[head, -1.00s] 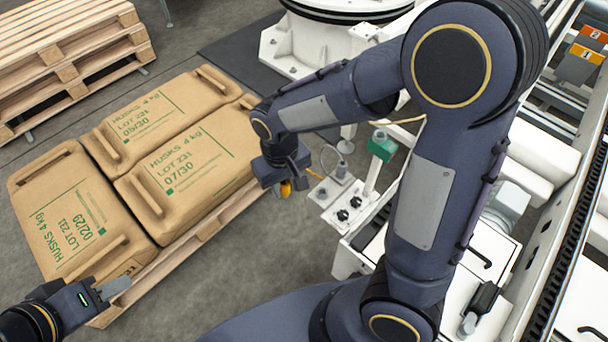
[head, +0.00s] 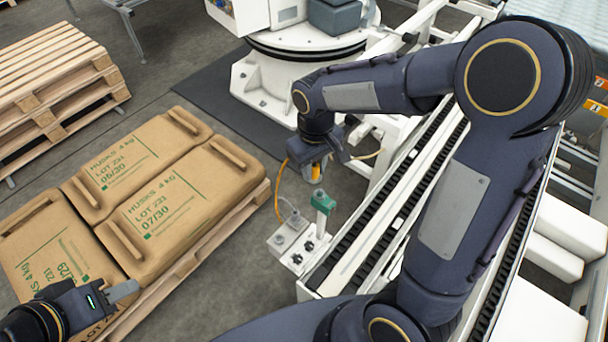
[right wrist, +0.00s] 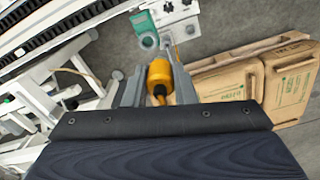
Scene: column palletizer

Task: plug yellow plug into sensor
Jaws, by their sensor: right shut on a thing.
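The yellow plug (head: 316,172) is held in my right gripper (head: 322,168), just above the green sensor in the head view. In the right wrist view, the yellow plug (right wrist: 159,76) sits between the two grey fingers of my right gripper (right wrist: 158,90). The green sensor (head: 323,203) stands on a post beside the conveyor. In the right wrist view, the sensor (right wrist: 143,24) has a round grey end (right wrist: 149,42) just beyond the plug, with a gap visible between them. My left gripper (head: 122,291) is at lower left over the sacks, its finger opening unclear.
An orange cable (head: 279,195) hangs near the right gripper. A white panel with black knobs (head: 297,247) stands beside the sensor post. Husk sacks (head: 180,205) lie on a pallet at left. The conveyor (head: 400,190) runs along the right; a white machine base (head: 262,88) stands behind.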

